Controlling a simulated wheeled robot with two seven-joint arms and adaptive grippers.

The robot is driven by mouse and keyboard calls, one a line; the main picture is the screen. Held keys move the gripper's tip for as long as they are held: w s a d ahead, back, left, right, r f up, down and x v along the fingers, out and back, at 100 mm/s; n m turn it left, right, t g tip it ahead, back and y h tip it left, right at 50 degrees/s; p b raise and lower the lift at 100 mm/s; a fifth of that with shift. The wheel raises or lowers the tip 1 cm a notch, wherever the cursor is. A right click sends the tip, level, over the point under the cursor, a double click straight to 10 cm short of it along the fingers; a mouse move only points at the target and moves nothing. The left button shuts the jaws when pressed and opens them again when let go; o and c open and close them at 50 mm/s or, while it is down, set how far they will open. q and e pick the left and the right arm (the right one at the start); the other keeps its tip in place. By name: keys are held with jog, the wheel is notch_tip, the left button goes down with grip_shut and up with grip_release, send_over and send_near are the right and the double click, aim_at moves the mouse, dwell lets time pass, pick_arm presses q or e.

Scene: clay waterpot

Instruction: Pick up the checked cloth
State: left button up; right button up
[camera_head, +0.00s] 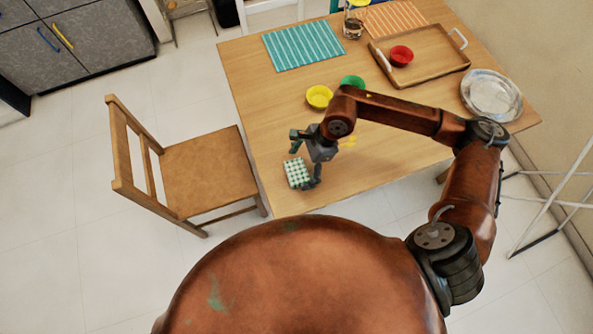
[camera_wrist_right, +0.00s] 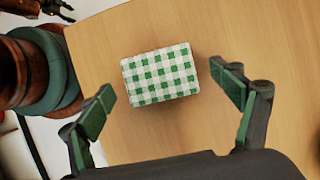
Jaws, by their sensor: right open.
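The green and white checked cloth (camera_head: 297,173) lies folded into a small block on the wooden table, near its front left edge. It also shows in the right wrist view (camera_wrist_right: 160,75), above the middle of the picture. My right gripper (camera_head: 304,160) is over the cloth. In the right wrist view its two green-padded fingers (camera_wrist_right: 165,95) are wide apart, one on each side of the cloth, with bare table showing between each finger and the cloth. Nothing is held. My left gripper does not show in the head view; a dark claw-like part at the top left of the wrist view is unclear.
The table (camera_head: 400,160) has a yellow bowl (camera_head: 319,97), a green bowl (camera_head: 352,82), a teal striped mat (camera_head: 303,46), and a wooden tray (camera_head: 425,72) with a red bowl (camera_head: 401,55). A glass dish (camera_head: 491,95) is at the right. A chair (camera_head: 200,172) stands left of the table.

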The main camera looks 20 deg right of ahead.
jog(key=shift+a+f, duration=0.25)
jog(key=shift+f, duration=0.25)
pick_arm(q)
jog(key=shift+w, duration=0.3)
pick_arm(e)
jog(key=shift+c, duration=0.4)
jog(key=c, duration=1.2)
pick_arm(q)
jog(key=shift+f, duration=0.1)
pick_arm(e)
jog(key=shift+o, duration=0.2)
jog(key=shift+r, duration=0.1)
